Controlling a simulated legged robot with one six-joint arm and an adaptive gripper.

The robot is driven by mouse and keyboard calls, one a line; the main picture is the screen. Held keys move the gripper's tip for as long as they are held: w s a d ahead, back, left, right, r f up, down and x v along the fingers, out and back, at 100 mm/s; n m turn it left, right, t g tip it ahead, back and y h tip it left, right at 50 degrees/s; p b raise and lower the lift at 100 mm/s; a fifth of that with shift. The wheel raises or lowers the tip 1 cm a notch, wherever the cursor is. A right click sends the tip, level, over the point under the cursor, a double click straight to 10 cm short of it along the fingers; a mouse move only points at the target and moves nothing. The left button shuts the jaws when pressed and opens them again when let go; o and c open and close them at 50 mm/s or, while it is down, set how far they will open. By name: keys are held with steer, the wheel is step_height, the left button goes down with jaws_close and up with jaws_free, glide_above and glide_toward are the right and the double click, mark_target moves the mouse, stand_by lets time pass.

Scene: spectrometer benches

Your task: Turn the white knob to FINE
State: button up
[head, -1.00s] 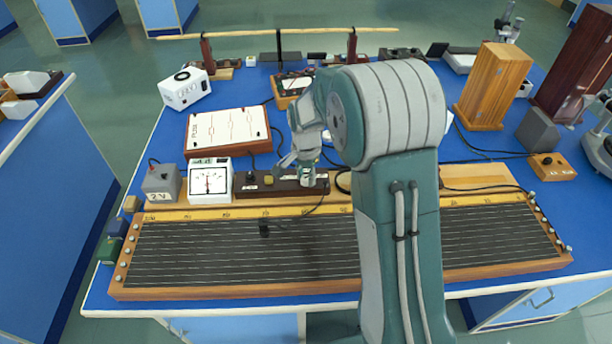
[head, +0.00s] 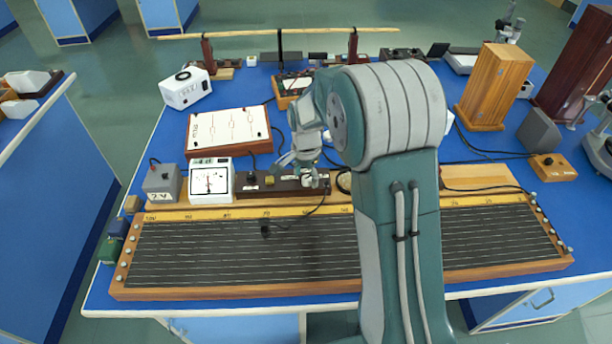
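My gripper (head: 308,171) points down over the right end of a dark brown control box (head: 280,188) on the blue bench. The white knob (head: 308,181) shows in part just beneath and between my fingertips. The fingers look to be around it, but the view is too small to tell whether they touch it. The FINE marking cannot be read from here, and the knob's pointer is hidden. A yellowish knob (head: 269,180) and a dark plug (head: 251,178) sit further left on the same box.
A white meter (head: 210,182) and a grey box (head: 161,183) stand left of the control box. The long wire board (head: 200,255) lies in front. A white-topped panel (head: 228,129) lies behind. Black cables run near the control box.

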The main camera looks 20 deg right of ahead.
mark_target(306, 178)
step_height(306, 178, up, 12)
stand_by(0.6)
steer(key=s+r+n+t, duration=0.1)
steer(key=s+r+n, duration=0.25)
steer(key=s, duration=0.35)
steer(key=s+r+n+t, duration=0.2)
steer(key=s+r, duration=0.3)
steer(key=s, duration=0.1)
steer(key=s+n+t, duration=0.2)
steer(key=s+n, duration=0.4)
steer(key=s, duration=0.8)
steer(key=shift+s+f+t, duration=0.2)
steer(key=shift+t, duration=0.1)
